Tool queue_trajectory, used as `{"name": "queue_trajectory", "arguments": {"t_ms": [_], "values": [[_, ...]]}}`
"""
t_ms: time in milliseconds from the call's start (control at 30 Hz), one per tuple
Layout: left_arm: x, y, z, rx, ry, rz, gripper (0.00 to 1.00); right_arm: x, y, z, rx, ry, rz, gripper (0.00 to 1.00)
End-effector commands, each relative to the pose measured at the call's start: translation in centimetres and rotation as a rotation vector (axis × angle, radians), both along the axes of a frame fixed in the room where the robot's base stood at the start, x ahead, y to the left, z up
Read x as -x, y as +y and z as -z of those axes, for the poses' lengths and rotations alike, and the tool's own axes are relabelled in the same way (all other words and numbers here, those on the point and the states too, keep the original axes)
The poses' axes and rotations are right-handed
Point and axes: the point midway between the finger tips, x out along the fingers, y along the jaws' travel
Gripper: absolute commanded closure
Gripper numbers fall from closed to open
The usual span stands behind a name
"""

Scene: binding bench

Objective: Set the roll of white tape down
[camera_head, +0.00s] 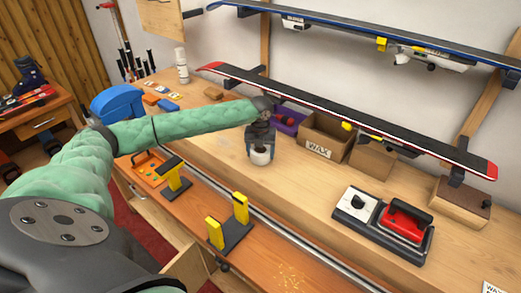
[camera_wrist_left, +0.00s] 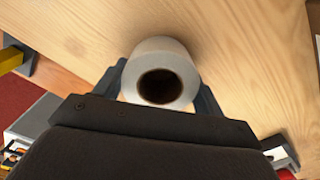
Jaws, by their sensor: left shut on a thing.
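The roll of white tape (camera_head: 260,157) is at the middle of the wooden bench (camera_head: 300,190) in the head view. My left gripper (camera_head: 260,150) comes down on it from above and is shut on it. In the left wrist view the roll of white tape (camera_wrist_left: 150,60) sits between the two dark fingers (camera_wrist_left: 163,85), its dark core hole facing the camera. Bare wood shows around it. I cannot tell whether the roll touches the bench top. My right gripper is in neither view.
An open cardboard box marked WAX (camera_head: 322,142) and a purple bin (camera_head: 288,120) stand behind the roll. A red iron (camera_head: 404,222) rests on its base at right. Yellow-topped vise stands (camera_head: 240,208) are in front. Skis (camera_head: 350,120) hang above. Bench around the roll is clear.

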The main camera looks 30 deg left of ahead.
Motion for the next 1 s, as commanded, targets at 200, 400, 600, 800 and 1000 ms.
{"name": "queue_trajectory", "arguments": {"t_ms": [200, 400, 600, 800, 1000], "values": [[0.0, -0.01, 0.47, 0.0, 0.0, 0.0, 0.54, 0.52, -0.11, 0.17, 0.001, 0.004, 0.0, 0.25], [0.0, -0.01, 0.58, 0.0, 0.0, 0.0, 0.54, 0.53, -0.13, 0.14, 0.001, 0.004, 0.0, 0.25], [0.0, -0.01, 0.64, 0.0, 0.0, 0.0, 0.08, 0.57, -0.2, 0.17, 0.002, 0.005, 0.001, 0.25], [0.01, 0.0, 0.63, 0.0, 0.0, 0.0, 0.08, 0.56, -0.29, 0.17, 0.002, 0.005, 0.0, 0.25], [-0.05, 0.03, -0.19, -0.001, -0.002, 0.0, 0.08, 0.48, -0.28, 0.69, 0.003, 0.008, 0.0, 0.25]]}}
